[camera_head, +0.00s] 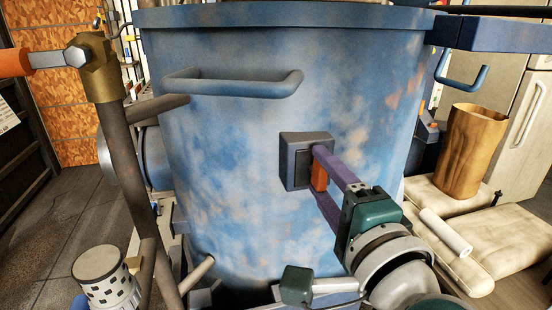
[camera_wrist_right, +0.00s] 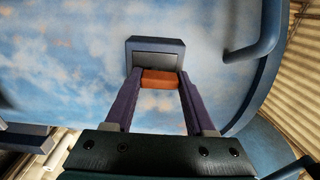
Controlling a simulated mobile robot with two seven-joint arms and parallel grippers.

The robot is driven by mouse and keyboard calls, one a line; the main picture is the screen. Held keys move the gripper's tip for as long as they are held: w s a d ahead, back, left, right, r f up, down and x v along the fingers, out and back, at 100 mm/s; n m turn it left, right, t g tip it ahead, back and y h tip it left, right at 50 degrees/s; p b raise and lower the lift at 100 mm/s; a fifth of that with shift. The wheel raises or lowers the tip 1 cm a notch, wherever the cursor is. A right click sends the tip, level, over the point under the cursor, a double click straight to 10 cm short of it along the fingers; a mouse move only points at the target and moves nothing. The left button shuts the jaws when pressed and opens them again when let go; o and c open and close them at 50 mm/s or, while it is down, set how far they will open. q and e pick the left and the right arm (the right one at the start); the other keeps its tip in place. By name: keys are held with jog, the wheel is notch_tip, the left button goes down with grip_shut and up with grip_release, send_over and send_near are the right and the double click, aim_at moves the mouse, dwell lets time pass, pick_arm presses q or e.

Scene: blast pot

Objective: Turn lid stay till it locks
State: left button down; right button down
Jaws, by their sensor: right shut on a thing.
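The big blue pot (camera_head: 240,130), with worn pale patches, fills the middle of the head view. A dark square bracket (camera_head: 293,160) is fixed on its side wall. A small orange-red block (camera_head: 319,178) sits at the front of this bracket; I cannot tell for certain whether it is the lid stay. My right gripper (camera_head: 318,171) has its two long purple fingers on either side of the block and is shut on it. The right wrist view shows the block (camera_wrist_right: 158,79) between the fingertips, close against the bracket (camera_wrist_right: 155,50). My left gripper is not in view.
A blue bar handle (camera_head: 235,85) juts from the pot at upper left of the bracket. A brown pipe with a brass fitting (camera_head: 98,70) and orange-handled lever (camera_head: 15,62) stands at left. Pale sacks (camera_head: 500,235) and a wooden-looking cylinder (camera_head: 470,150) are at right.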

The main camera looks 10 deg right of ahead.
jog(key=shift+c, duration=1.2)
grip_release()
jog(key=s, duration=1)
jog(key=shift+d+b, duration=0.15)
jog(key=shift+b, duration=0.2)
